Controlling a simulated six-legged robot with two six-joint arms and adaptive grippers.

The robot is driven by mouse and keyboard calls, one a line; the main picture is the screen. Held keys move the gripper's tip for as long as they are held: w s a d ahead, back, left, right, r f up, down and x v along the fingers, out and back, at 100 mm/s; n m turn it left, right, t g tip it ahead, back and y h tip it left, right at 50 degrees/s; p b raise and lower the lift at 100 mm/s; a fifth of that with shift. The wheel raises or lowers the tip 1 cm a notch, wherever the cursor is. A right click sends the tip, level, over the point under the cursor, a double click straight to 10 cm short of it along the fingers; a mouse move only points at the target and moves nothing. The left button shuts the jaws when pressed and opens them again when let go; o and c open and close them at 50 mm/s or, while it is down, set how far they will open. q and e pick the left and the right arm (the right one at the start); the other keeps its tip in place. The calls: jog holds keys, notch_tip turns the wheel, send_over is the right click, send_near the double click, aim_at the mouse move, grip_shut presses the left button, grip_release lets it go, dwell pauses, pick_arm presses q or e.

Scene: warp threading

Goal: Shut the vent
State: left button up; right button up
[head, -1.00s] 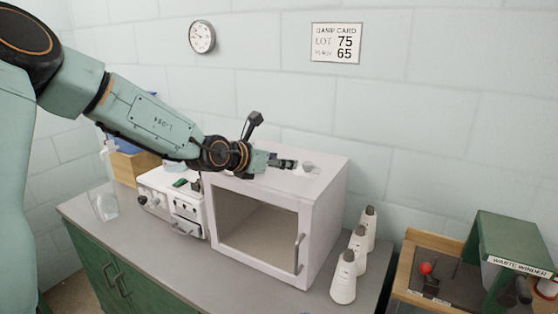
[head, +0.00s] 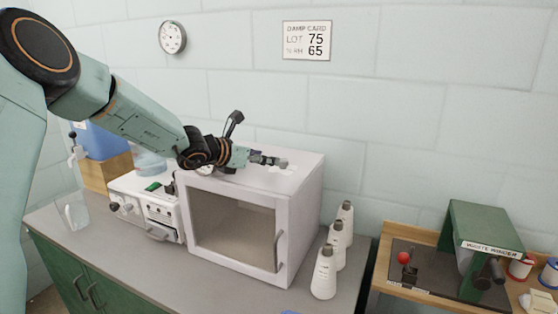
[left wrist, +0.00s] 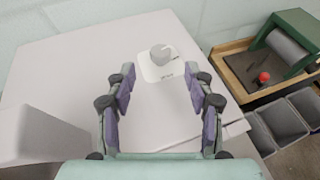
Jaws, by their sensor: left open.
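The vent is a pale grey knob (left wrist: 160,54) on a small white labelled plate (left wrist: 172,70), on top of the white cabinet (head: 300,185). In the left wrist view the knob is just beyond and between my open fingertips, apart from them. In the head view the knob is partly lost behind the fingertips. My left gripper (head: 268,160) is over the cabinet top, and its open fingers also show in the left wrist view (left wrist: 165,88). The knob's pointer direction is hard to read. My right gripper is not in view.
The cabinet has a glass door with a handle (head: 279,251). White cones (head: 325,272) stand right of it, and a white control unit (head: 150,205) stands left. A green waste winder (head: 485,250) with a red-knobbed lever (head: 404,258) is at the right. The wall behind is close.

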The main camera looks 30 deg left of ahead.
aim_at(282, 160)
pick_arm(q)
jog(key=shift+p+x, duration=0.75)
jog(key=shift+x, duration=2.9)
jog(key=shift+f, duration=0.1)
